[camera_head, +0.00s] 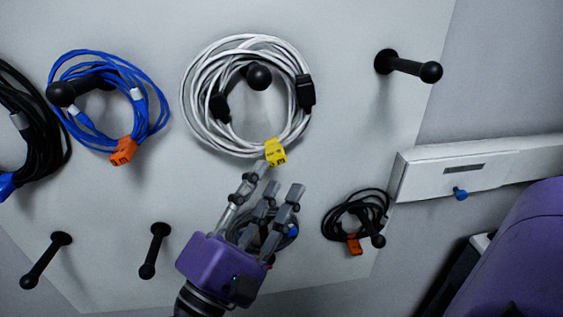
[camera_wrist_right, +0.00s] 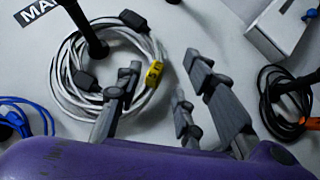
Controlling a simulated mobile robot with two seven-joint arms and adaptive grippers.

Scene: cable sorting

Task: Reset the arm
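My right gripper (camera_head: 275,182), purple with grey jointed fingers, is in front of the pegboard, below the white cable coil (camera_head: 190,115). Its fingers are spread, and in the right wrist view the gripper (camera_wrist_right: 163,82) has nothing between them. The white coil (camera_wrist_right: 66,92) hangs on a black peg and has a yellow tag (camera_head: 275,152). A dark coil with a blue part (camera_head: 292,230) is partly hidden behind the fingers. My left gripper is not in view.
A blue coil (camera_head: 160,118) with an orange tag and a black coil (camera_head: 50,150) hang at left. A small black coil (camera_head: 335,222) hangs at right. Bare pegs (camera_head: 405,66) stick out at upper right and lower left (camera_head: 155,250). A white box (camera_head: 450,172) with a blue knob is at right.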

